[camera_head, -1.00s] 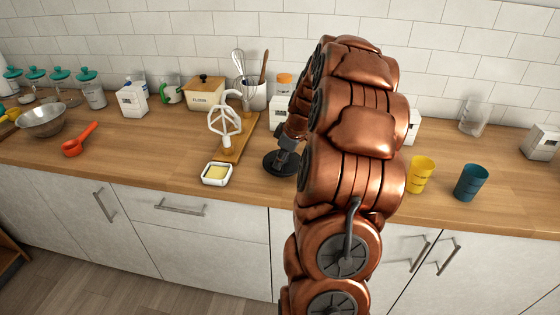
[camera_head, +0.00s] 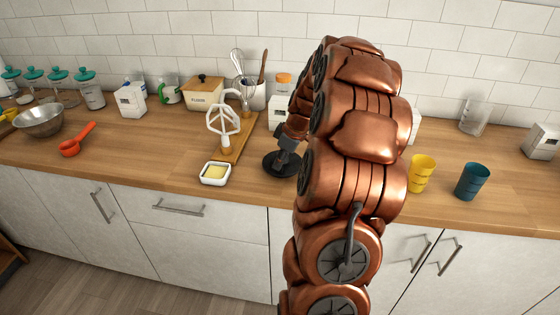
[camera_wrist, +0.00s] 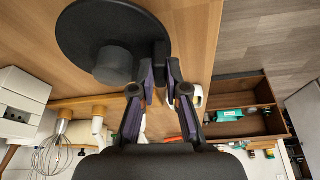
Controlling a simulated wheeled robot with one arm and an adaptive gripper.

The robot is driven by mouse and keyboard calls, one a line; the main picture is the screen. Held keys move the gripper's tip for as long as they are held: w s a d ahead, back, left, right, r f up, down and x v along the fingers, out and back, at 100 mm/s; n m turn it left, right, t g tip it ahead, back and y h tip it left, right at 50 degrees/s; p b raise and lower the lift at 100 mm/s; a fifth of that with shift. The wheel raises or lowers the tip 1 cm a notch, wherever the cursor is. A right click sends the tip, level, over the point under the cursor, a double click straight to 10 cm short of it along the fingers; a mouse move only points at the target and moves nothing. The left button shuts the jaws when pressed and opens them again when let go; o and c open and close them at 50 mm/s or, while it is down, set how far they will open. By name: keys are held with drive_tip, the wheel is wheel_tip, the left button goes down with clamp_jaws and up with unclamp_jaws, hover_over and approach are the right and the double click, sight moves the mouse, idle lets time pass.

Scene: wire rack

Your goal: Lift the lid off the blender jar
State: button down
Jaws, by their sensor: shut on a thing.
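A round black disc with a raised cylindrical knob, which looks like the lid (camera_head: 281,166), shows near the middle of the counter in the head view. In the wrist view the black disc (camera_wrist: 80,35) fills the upper left, with its knob facing the camera. My gripper (camera_wrist: 161,66) is at the disc's right edge there, its fingers closed around a dark upright piece beside the knob. In the head view my gripper (camera_head: 287,153) is partly hidden by my arm. I cannot make out a blender jar, or whether the disc rests on one.
A butter dish (camera_head: 215,173) and a wooden board (camera_head: 237,146) with a whisk-like beater (camera_head: 223,121) stand just left. A yellow cup (camera_head: 421,174) and a teal cup (camera_head: 472,181) are right of my arm. The front counter strip between the dish and disc is clear.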

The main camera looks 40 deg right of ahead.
drive_tip(key=shift+f+b, duration=0.7)
drive_tip(key=shift+f, duration=0.1)
drive_tip(key=c, duration=1.1)
unclamp_jaws()
drive_tip(key=shift+r, duration=0.15)
drive_tip(key=v, duration=1.2)
drive_tip(key=shift+s, duration=0.1)
